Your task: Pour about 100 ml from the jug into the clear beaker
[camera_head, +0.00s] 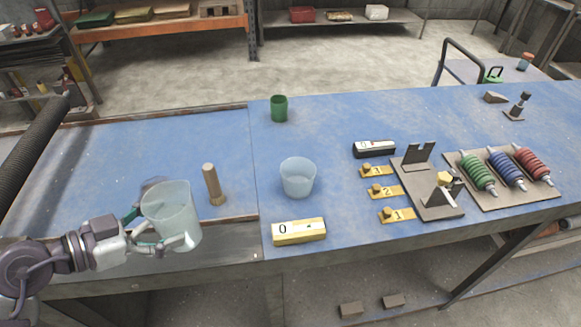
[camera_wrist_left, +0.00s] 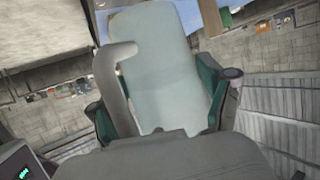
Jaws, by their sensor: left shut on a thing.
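The jug (camera_head: 171,213) is a pale, translucent vessel at the front left of the bench. My left gripper (camera_head: 160,238) is shut around the jug's body and holds it close to upright, near the bench's front edge. In the left wrist view, the jug (camera_wrist_left: 155,75) with its curved handle sits between the green-padded fingers of the left gripper (camera_wrist_left: 160,110). The clear beaker (camera_head: 298,178) stands upright on the blue bench, right of the jug and apart from it. I cannot make out a liquid level in either vessel. My right gripper does not show.
A wooden peg (camera_head: 212,184) stands between jug and beaker. A yellow block marked 0 (camera_head: 299,231) lies in front of the beaker. A green cup (camera_head: 279,108) stands behind it. A black box (camera_head: 374,149), yellow numbered tags (camera_head: 385,191), a metal fixture (camera_head: 430,190) and coloured coils (camera_head: 505,172) fill the right.

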